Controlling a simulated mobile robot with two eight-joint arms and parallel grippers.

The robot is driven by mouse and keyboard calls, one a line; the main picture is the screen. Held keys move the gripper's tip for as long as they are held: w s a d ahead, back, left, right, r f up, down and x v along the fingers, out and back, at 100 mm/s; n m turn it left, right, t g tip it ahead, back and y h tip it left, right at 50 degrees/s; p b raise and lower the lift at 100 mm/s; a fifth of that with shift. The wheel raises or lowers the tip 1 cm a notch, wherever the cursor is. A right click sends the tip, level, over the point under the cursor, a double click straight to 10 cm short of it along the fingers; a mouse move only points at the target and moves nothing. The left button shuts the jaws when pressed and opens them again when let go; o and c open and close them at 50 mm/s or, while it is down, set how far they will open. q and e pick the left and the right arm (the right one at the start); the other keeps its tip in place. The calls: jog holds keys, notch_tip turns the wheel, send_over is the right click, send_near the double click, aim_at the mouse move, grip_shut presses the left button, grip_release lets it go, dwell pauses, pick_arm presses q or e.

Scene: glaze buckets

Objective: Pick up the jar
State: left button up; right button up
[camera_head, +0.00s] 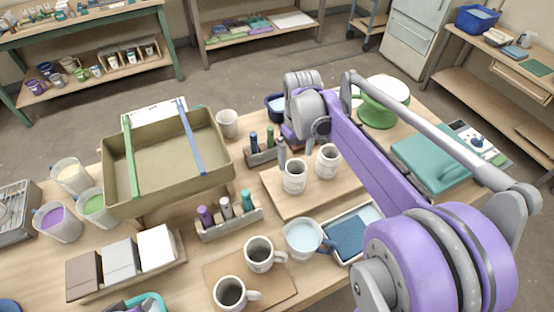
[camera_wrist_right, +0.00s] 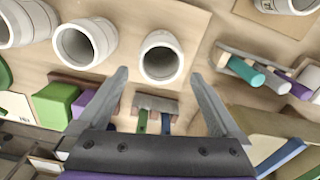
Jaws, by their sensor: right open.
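Pale grey-white jars stand on a wooden board; in the head view one jar (camera_head: 294,178) is nearer and another (camera_head: 327,160) is to its right, below my right arm. In the right wrist view, a jar (camera_wrist_right: 160,58) with a dark open mouth lies between the fingertips of my right gripper (camera_wrist_right: 158,76). The fingers are spread wide, with space on both sides of that jar and nothing held. A second jar (camera_wrist_right: 86,44) and a third (camera_wrist_right: 22,24) are to its left. My left gripper does not show.
A rack of coloured bottles (camera_head: 230,216) stands left of the board, with mugs (camera_head: 259,253) and a blue-handled pitcher (camera_head: 304,238) in front. A large olive tray (camera_head: 165,165) sits at left.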

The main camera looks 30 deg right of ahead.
aim_at(296, 171)
jog(key=shift+w+d+f, duration=0.1)
jog(key=shift+w+f, duration=0.05)
jog(key=shift+f, duration=0.1)
jog(key=f, duration=0.2)
jog(key=s+f, duration=0.1)
jog(key=f, duration=0.1)
jog(key=shift+f, duration=0.2)
jog(key=shift+w+f, duration=0.15)
jog(key=shift+f, duration=0.5)
notch_tip(296, 171, down, 4)
jog(key=shift+f, duration=0.2)
jog(key=c, duration=1.4)
